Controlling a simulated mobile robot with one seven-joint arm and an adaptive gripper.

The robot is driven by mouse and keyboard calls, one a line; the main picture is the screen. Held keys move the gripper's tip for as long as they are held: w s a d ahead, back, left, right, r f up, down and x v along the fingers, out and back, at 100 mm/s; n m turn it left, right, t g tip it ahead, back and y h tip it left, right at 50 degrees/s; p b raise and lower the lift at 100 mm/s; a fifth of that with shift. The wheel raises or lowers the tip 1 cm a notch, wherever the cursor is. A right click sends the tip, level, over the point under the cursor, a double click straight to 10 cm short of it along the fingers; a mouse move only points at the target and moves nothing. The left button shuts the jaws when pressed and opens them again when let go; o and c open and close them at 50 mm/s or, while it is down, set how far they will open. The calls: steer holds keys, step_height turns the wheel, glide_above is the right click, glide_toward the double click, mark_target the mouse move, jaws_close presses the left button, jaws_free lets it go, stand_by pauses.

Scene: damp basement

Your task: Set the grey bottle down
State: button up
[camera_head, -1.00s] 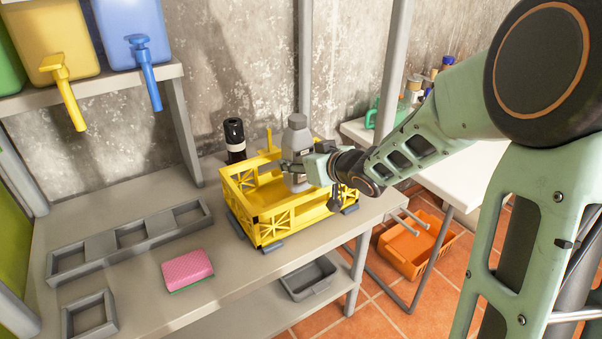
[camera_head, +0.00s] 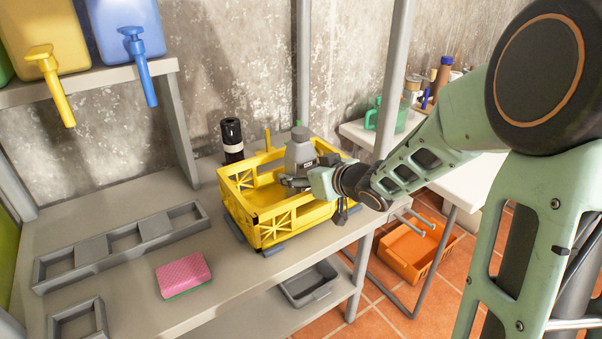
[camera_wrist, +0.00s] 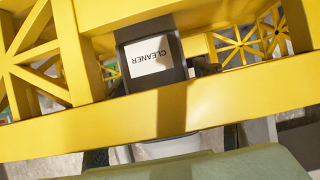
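The grey bottle (camera_head: 300,153) stands roughly upright inside the yellow crate (camera_head: 263,228) on the workbench, its lower part hidden by the crate and my gripper. My gripper (camera_head: 297,182) reaches in from the right at the crate's right end and is shut on the bottle's body. In the wrist view the bottle's label (camera_wrist: 150,56) reads CLEANER upside down, behind the yellow crate's rim (camera_wrist: 230,93). The fingertips are mostly hidden there. I cannot tell whether the bottle touches the crate's floor.
A black bottle (camera_head: 232,140) stands behind the crate. A pink sponge (camera_head: 183,274) and grey divided trays (camera_head: 90,256) lie to the left on the bench (camera_head: 225,280). An orange crate (camera_head: 410,250) is on the floor at right.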

steer(key=shift+r, duration=0.1)
steer(key=shift+d+r, duration=0.1)
steer(key=shift+r, duration=0.1)
steer(key=p+v, duration=0.4)
steer(key=v, duration=0.6)
steer(key=shift+s+d+r+p, duration=0.2)
steer(key=shift+s+p, duration=0.05)
steer(key=shift+p, duration=0.05)
steer(key=shift+s+d+r, duration=0.1)
steer(key=shift+s+d, duration=0.15)
steer(key=shift+s, duration=0.2)
steer(key=shift+w, duration=0.1)
